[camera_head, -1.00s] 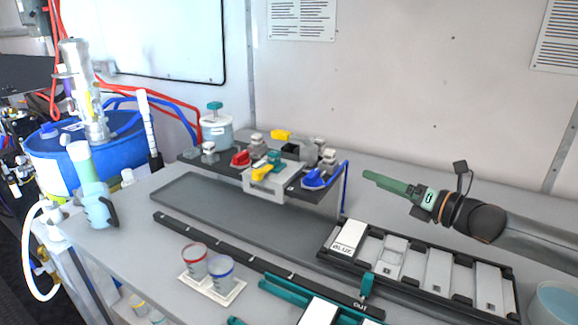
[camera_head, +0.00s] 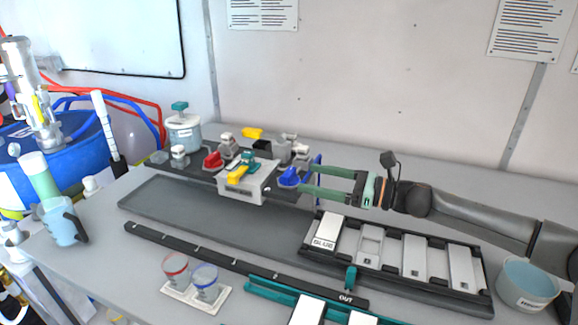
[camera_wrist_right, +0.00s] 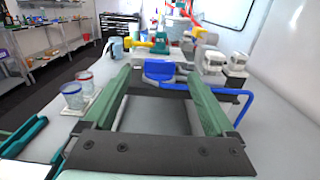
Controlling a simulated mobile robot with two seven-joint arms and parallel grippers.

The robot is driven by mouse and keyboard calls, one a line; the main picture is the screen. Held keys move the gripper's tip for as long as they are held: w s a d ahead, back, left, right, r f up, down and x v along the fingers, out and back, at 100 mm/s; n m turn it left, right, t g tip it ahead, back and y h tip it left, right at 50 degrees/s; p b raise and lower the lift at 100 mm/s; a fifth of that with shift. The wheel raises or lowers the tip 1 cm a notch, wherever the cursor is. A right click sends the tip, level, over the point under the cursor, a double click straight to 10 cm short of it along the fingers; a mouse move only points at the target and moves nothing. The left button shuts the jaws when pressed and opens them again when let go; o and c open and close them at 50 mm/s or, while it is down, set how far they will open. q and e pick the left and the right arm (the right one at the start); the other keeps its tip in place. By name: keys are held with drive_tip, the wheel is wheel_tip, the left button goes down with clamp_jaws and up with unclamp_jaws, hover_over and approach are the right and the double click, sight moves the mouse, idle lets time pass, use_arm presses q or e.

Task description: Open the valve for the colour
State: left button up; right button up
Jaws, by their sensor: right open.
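A proportioner block (camera_head: 233,207) stands on the table with a red valve handle (camera_head: 212,161), a yellow handle (camera_head: 238,174) and a blue valve handle (camera_head: 289,177). My right gripper (camera_head: 303,179) is open and empty, its green fingers pointing left at the blue handle. In the right wrist view the blue handle (camera_wrist_right: 160,70) lies between and just beyond the fingertips (camera_wrist_right: 157,76). Whether the fingers touch it is unclear. A white card (camera_head: 325,231) in the rack seems to read BLUE. My left gripper is out of view.
A blue hose (camera_wrist_right: 232,102) loops close to the right finger in the right wrist view. A black rack (camera_head: 400,268) lies in front of my right arm. Two clear cups, red-rimmed (camera_head: 176,270) and blue-rimmed (camera_head: 205,283), stand at the front.

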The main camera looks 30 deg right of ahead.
sight(293, 175)
drive_tip(key=p+x, duration=0.2)
drive_tip(key=x, duration=0.3)
drive_tip(key=shift+r, duration=0.2)
drive_tip(key=shift+x, duration=0.8)
drive_tip(key=shift+f, duration=0.2)
drive_tip(key=c, duration=1.4)
